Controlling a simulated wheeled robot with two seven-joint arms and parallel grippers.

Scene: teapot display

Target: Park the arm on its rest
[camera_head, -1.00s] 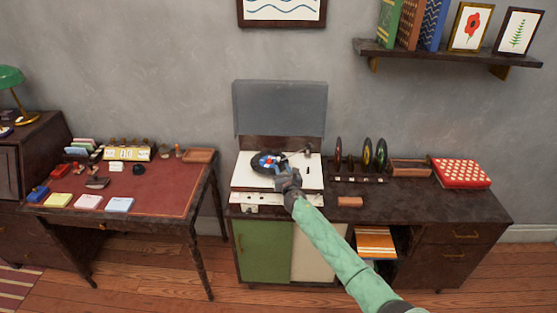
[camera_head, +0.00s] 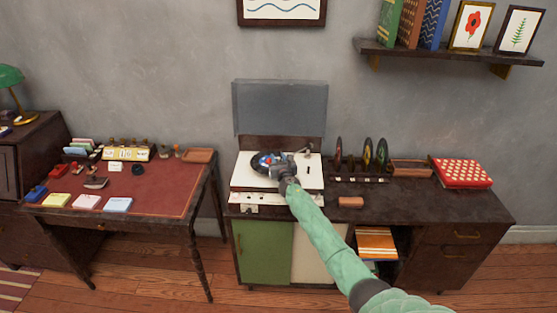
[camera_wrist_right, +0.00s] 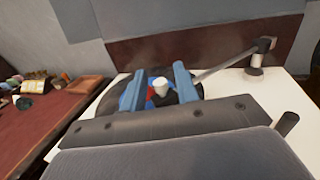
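The record player (camera_head: 240,179) stands open on the cabinet, with a dark record (camera_head: 257,164) with a blue and red label on it. Its thin metal tonearm (camera_wrist_right: 224,64) runs from a pivot (camera_wrist_right: 256,66) at the back right toward the record. My right gripper (camera_head: 281,169) is over the record's right part. In the wrist view its two blue fingers are apart, either side of a small white piece (camera_wrist_right: 160,86) above the label; contact is not clear. The tonearm's near end is hidden behind the right finger. A short dark post (camera_wrist_right: 286,124) stands at the right. My left gripper is out of view.
The raised lid (camera_head: 280,108) stands behind the deck. Upright records (camera_head: 367,155), a small brown block (camera_head: 350,202) and a red dotted box (camera_head: 461,173) are to the right. A red-topped desk (camera_head: 160,188) with stationery is to the left.

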